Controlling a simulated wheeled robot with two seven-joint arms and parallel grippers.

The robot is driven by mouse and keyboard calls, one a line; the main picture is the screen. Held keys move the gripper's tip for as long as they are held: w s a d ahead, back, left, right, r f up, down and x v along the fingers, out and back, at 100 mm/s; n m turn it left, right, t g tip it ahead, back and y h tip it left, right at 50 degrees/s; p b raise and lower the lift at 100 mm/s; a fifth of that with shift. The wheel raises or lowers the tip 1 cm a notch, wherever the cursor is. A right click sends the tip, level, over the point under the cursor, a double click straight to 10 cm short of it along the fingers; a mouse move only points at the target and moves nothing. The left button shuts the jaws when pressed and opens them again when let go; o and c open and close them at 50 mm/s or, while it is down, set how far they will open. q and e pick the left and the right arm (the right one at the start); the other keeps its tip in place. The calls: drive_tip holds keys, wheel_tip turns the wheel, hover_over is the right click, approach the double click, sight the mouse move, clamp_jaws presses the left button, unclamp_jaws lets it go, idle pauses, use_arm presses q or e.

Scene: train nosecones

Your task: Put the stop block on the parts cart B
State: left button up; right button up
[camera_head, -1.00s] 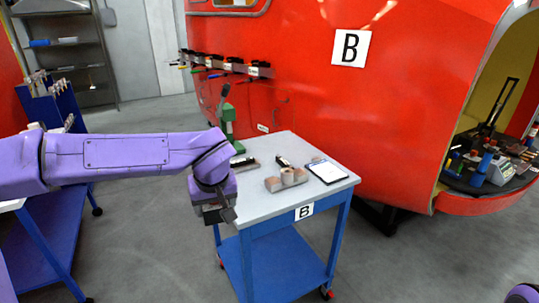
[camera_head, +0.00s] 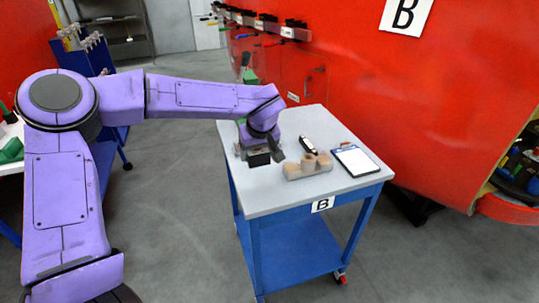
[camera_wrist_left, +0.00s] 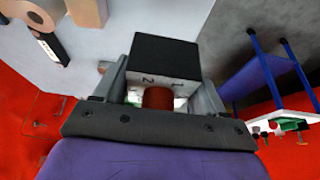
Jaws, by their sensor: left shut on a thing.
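My left gripper (camera_head: 262,157) is shut on a dark block, which I take as the stop block (camera_head: 258,158), above the left part of parts cart B's grey top (camera_head: 265,194). Whether the block touches the top I cannot tell. In the left wrist view, the stop block (camera_wrist_left: 165,53) sits between the two fingers, with a black face and a pale marked side. A reddish-brown round part (camera_wrist_left: 158,97) shows just below it. The cart's front carries a white "B" label (camera_head: 323,204). My right gripper is not in view.
On the cart top, right of my gripper, stand a tan block with a cylinder (camera_head: 308,167), a small black item (camera_head: 307,145) and a clipboard (camera_head: 356,160). A green object (camera_head: 250,77) is partly hidden behind my arm. The top's front left is bare. A red train shell (camera_head: 400,90) stands behind.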

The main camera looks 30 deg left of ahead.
use_arm(q)
hover_over(261, 171)
wheel_tip(261, 171, down, 7)
drive_tip(key=shift+r+p, duration=0.2)
drive_tip(key=shift+p, duration=0.1)
wheel_tip(261, 171, down, 2)
drive_tip(key=shift+f, duration=0.25)
drive_tip(key=shift+w+a+f, duration=0.1)
drive_tip(key=shift+w+f, duration=0.05)
drive_tip(key=shift+f, duration=0.3)
drive_tip(key=o, duration=1.3)
drive_tip(key=shift+f, duration=0.1)
drive_tip(key=v, duration=1.2)
drive_tip(key=shift+r, duration=0.2)
